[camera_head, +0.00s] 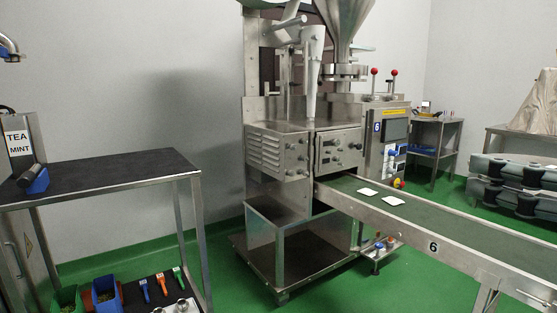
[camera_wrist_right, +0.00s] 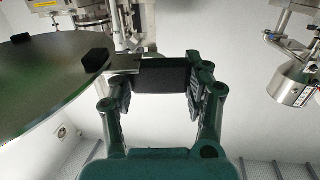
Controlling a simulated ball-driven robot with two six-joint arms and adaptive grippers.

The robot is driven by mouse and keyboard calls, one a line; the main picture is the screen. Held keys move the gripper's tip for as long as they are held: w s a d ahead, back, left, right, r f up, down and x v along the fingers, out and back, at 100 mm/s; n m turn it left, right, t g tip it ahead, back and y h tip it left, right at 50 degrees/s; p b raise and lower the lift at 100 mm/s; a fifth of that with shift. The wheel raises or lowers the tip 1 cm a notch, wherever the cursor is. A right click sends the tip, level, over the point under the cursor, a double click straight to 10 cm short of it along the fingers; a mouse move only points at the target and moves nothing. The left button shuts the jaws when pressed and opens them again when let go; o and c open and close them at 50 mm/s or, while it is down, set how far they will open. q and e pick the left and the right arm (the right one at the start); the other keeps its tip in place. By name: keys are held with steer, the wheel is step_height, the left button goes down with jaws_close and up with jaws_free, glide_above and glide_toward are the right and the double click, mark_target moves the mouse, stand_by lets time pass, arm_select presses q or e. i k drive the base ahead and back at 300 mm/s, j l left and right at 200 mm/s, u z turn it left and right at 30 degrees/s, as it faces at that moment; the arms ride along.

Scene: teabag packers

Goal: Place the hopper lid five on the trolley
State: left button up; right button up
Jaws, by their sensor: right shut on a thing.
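In the right wrist view a large, flat, dark disc (camera_wrist_right: 50,72), which looks like the hopper lid, reaches in from the left. Black blocks sit on it, and no number shows on it. My right gripper (camera_wrist_right: 160,85) is shut on a black grip block (camera_wrist_right: 165,73) at the disc's right edge. The disc is held up, with a pale wall behind. I cannot make out the disc in the head view. A black-topped metal stand (camera_head: 110,171) at the left of the head view may be the trolley; I see no wheels. My left gripper is not in view.
The packing machine (camera_head: 275,150) stands in the middle of the head view. Its conveyor (camera_head: 410,208), marked 6, runs to the lower right with pale packets on it.

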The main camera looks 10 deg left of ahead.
mark_target(140, 162)
steer(key=u, duration=1.7)
steer(key=i+l+u, duration=0.1)
steer(key=l+u, duration=0.2)
steer(key=u, duration=0.15)
steer(key=i+l+u, duration=0.1)
steer(key=l+u, duration=0.25)
steer(key=u, duration=0.15)
steer(key=l+u, duration=0.7)
steer(key=u, duration=0.2)
steer(key=k+l+u, duration=0.15)
steer(key=l+u, duration=0.15)
steer(key=u, duration=0.2)
